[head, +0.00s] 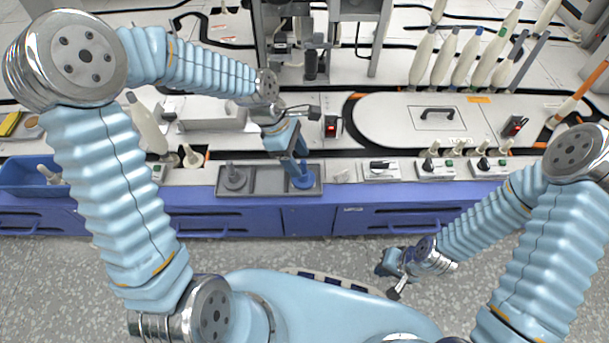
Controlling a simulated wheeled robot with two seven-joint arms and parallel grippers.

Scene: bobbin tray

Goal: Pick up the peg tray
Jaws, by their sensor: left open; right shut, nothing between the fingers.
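The peg tray (268,183) is a shallow dark grey tray lying on the front edge of the workbench. My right gripper (388,278) is shut and empty, low in front of the bench, away from the tray.
A blue bin (30,176) stands at the left on the bench. White control boxes (381,170) with knobs stand right of the tray. Behind are a machine frame (330,40), a white panel with a black handle (437,113) and several tall bobbins (445,55). Blue drawers (400,219) front the bench.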

